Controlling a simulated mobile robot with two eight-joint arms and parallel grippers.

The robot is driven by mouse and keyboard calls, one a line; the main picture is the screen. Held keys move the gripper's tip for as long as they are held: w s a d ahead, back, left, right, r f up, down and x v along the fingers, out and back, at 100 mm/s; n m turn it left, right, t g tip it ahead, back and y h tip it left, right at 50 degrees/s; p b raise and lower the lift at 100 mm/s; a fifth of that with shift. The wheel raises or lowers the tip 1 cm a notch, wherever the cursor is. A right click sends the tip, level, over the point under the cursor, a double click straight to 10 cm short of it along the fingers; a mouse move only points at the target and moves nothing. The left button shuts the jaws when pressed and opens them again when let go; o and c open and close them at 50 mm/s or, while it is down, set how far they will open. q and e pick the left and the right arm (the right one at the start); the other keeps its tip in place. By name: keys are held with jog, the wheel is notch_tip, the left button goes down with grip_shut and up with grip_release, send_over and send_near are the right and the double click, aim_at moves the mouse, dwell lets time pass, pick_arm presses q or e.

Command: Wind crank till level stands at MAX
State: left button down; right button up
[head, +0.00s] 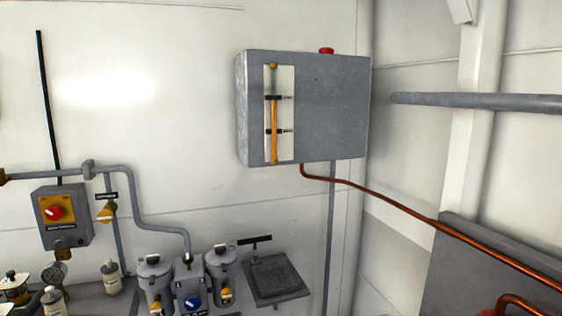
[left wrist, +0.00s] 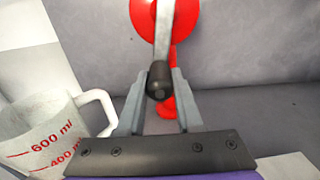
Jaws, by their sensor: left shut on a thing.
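In the left wrist view my left gripper (left wrist: 158,84) is shut on the black knob of the crank (left wrist: 162,40), whose grey arm runs up to a red hub (left wrist: 188,18). The level gauge (head: 274,115) is an upright tube on a pale strip on the grey wall tank (head: 335,110). Orange fluid fills it from the bottom to about the upper of two dark marks; the exact top is too small to tell. The mark labels are unreadable. Neither gripper shows in the head view. My right gripper is out of sight.
A translucent measuring jug (left wrist: 45,135) with red marks stands left of my left gripper. A copper pipe (head: 400,212) runs from the tank to the lower right. Filter canisters (head: 155,275), bottles (head: 112,277) and a switch box (head: 65,218) are at lower left.

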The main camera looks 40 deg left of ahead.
pick_arm(q)
jog(key=shift+a+f, duration=0.1)
dwell(0.7)
grip_release()
dwell(0.3)
jog(key=b+v, duration=0.1)
jog(key=v, duration=0.8)
dwell(0.6)
